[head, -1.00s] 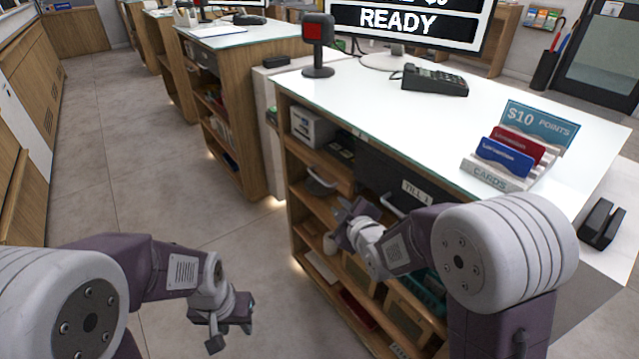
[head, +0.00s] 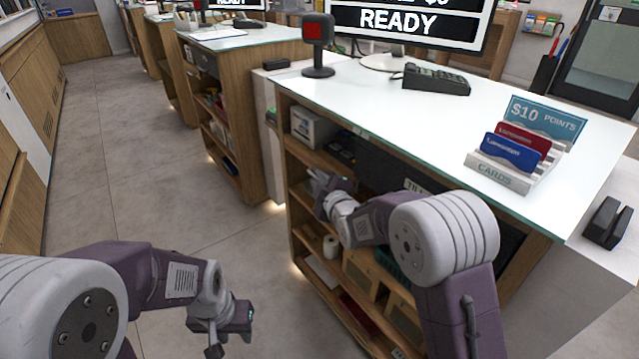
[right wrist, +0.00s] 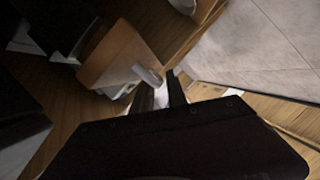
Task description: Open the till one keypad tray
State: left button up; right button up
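The keypad tray (head: 322,162), a wood-fronted shelf under the white counter top, is partly hidden behind my right gripper in the head view. Its tan front (right wrist: 112,55) and pale curved handle (right wrist: 148,75) show in the right wrist view. My right gripper (head: 318,186) is at the handle. In the right wrist view the right gripper (right wrist: 163,86) has a gap between its fingers, with the handle's end close to the fingertips. Whether the handle lies between them is unclear. My left gripper (head: 230,330) is open and empty over the floor, away from the counter.
The dark till drawer (head: 375,178), its label partly covered, is beside the tray, behind my right arm. Open shelves (head: 318,245) with goods lie below. A card holder (head: 505,172) and a card terminal (head: 436,80) stand on the counter. The floor aisle (head: 150,190) is clear.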

grip_shut()
dwell(1.4)
